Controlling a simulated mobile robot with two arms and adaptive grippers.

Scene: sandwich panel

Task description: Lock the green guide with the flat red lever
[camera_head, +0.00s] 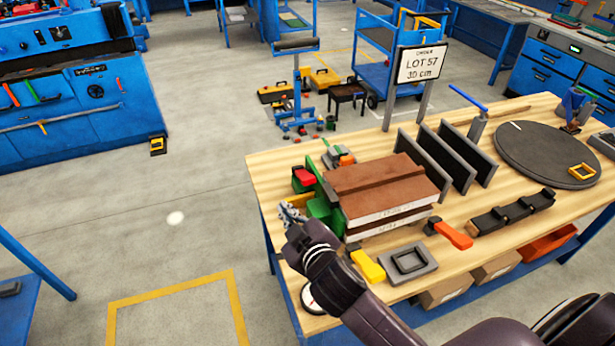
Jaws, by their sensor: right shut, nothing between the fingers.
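The green guide (322,205) stands along the left side of a stack of brown and white panels (385,188) on the wooden workbench. A small flat red lever (304,177) sits at the guide's left, on a dark and green block. A larger orange-red lever (453,235) lies on a grey block at the right of the stack. My right gripper (290,212) is shut and empty at the bench's left edge, just left of the guide and nearer me than the small red lever. My arm hides part of the guide's lower end. My left gripper is not in view.
A yellow lever (368,266) and a grey frame block (410,262) lie in front of the stack. Dark upright plates (440,155) stand behind it to the right. A black rail (510,212) and a round dark turntable (545,150) lie farther right.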

